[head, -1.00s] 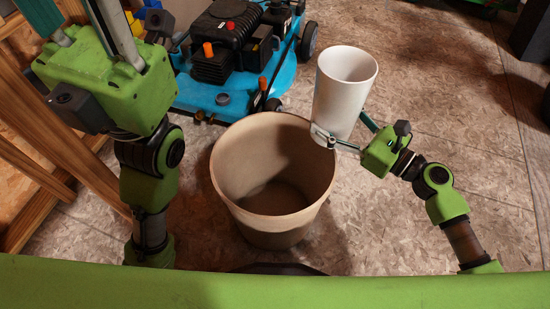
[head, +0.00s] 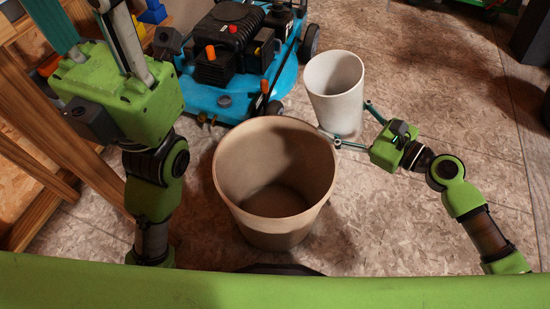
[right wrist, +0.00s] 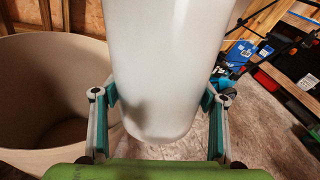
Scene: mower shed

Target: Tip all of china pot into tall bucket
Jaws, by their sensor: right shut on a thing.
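The china pot (head: 336,108) is a tall white tapered pot, close to upright, at the far right of the bucket in the head view. My right gripper (head: 350,124) is shut on its lower part; both finger pads press its sides in the right wrist view (right wrist: 162,100). No contents show inside the pot. The tall bucket (head: 270,229) is wide and beige, standing upright on the floor with a shadowed interior; its wall also shows in the right wrist view (right wrist: 50,55). My left gripper (head: 88,25) is at the upper left, fingers spread, tips cut off by the frame.
A blue mower (head: 240,60) stands behind the bucket, close to its far rim. A wooden frame (head: 45,150) is at the left beside my left arm. The speckled floor (head: 440,90) to the right is clear.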

